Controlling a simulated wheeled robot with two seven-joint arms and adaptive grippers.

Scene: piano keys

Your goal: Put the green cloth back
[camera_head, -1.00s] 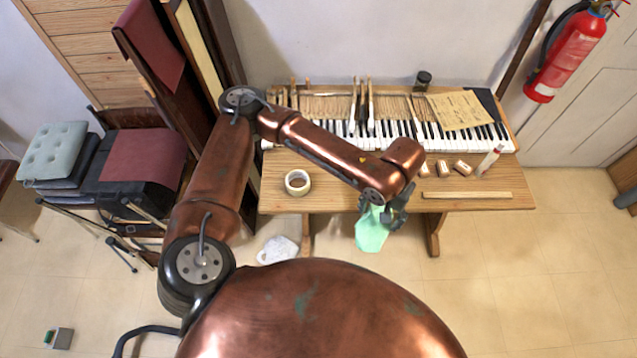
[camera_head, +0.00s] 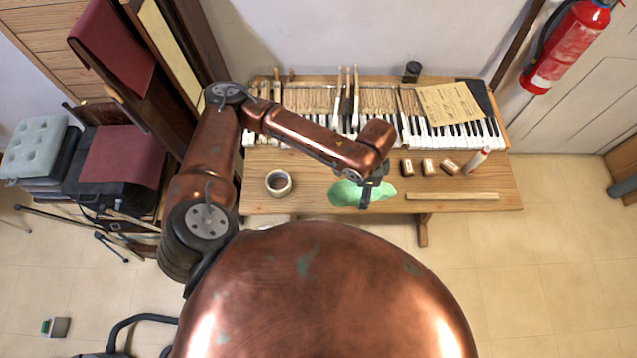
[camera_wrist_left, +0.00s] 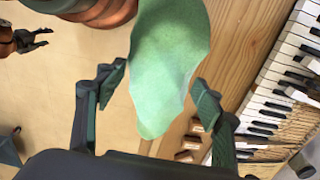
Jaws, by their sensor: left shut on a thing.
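The green cloth (camera_head: 345,192) shows over the front part of the wooden table, left of the wooden strip. In the left wrist view the cloth (camera_wrist_left: 168,70) lies between the two dark fingers. My left gripper (camera_head: 368,196) is shut on the cloth; it also shows in the left wrist view (camera_wrist_left: 160,84). I cannot tell whether the cloth touches the tabletop. A dark gripper, seemingly my right one (camera_wrist_left: 34,40), shows small at the left edge of the wrist view; its jaws are unclear.
The wooden table (camera_head: 310,201) carries a piano keyboard (camera_head: 440,134), a tape roll (camera_head: 279,183), several small blocks (camera_head: 428,167), a white tube (camera_head: 476,160), a wooden strip (camera_head: 452,196) and a dark jar (camera_head: 412,71). Bare tabletop lies between the tape and the cloth.

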